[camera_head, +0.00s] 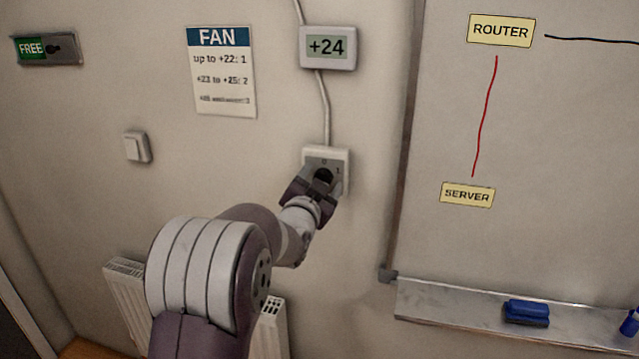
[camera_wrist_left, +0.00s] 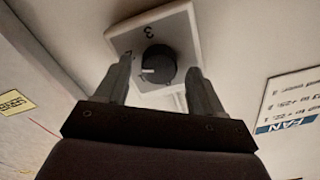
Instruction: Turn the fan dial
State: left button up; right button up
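The fan dial is a black round knob (camera_wrist_left: 158,64) on a white wall plate (camera_head: 340,157). In the head view my left gripper (camera_head: 322,178) covers much of it; a 0 shows above and a 1 to the right. In the left wrist view my left gripper (camera_wrist_left: 159,68) is open, one finger on each side of the knob, with gaps to it. A 3 stands above the knob. The display (camera_head: 327,47) reads +24. My right gripper is not in view.
The FAN sign (camera_head: 224,72) lists up to +22: 1 and +23 to +25: 2; its last line is blurred. A light switch (camera_head: 136,147) is left, a radiator (camera_head: 125,285) below. A whiteboard (camera_head: 560,130) with a tray (camera_head: 450,309) stands right.

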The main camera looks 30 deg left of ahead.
pick_arm(q)
jog(key=shift+f, duration=0.15)
jog(key=b+v, duration=0.1)
jog(key=v, duration=1.2)
jog(key=shift+w+a, duration=0.1)
jog(key=w+a+n+h+p, duration=0.1)
jog(key=w+a+n+p, duration=0.2)
jog(key=w+n+p, duration=0.3)
jog(key=w+p, duration=0.3)
jog(key=w, duration=0.3)
jog(key=shift+w, duration=0.15)
